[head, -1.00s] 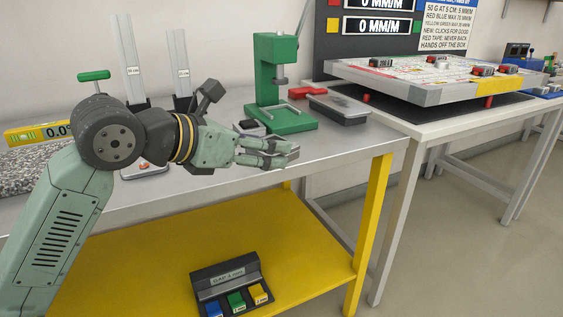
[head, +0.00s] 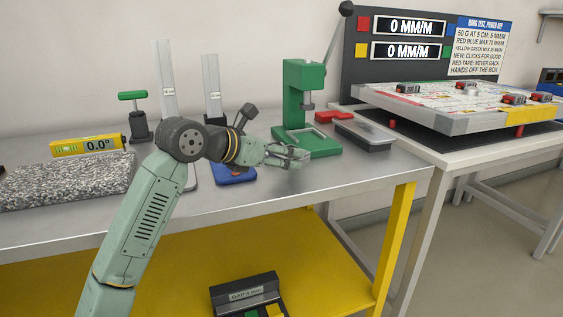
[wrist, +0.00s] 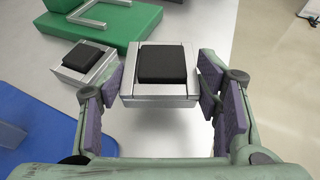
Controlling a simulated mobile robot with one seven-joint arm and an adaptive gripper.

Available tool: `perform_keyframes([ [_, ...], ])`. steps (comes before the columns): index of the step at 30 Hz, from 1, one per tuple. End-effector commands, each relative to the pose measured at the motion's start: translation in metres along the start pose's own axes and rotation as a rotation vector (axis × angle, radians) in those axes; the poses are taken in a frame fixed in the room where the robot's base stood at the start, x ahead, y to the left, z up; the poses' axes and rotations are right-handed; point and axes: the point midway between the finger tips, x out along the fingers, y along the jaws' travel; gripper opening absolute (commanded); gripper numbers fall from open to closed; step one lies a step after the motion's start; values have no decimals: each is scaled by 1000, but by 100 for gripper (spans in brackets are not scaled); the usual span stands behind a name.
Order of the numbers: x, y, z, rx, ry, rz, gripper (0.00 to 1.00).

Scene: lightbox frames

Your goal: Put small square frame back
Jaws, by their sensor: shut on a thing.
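The small square frame (wrist: 160,101) is a silver square block with a black pad on top. In the wrist view it sits level between the purple finger pads of my gripper (wrist: 160,82), which is shut on it. In the head view my gripper (head: 296,157) is at the front of the green press base (head: 320,147), and the held frame is too small to make out. A second, smaller silver block with a black top (wrist: 86,57) stands to the left in the wrist view, beside the green base. My arm hides it in the head view.
A blue pad (wrist: 40,128), also in the head view (head: 236,179), lies left of my gripper. The front bench strip is clear.

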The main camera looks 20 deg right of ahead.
Motion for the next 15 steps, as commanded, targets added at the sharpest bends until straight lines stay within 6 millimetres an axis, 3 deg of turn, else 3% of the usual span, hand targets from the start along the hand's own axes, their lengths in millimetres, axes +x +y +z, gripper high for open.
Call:
perform_keyframes([
  [6, 10, 8, 4, 0, 0, -1, 21],
  [15, 22, 8, -30, -1, -1, 0, 21],
])
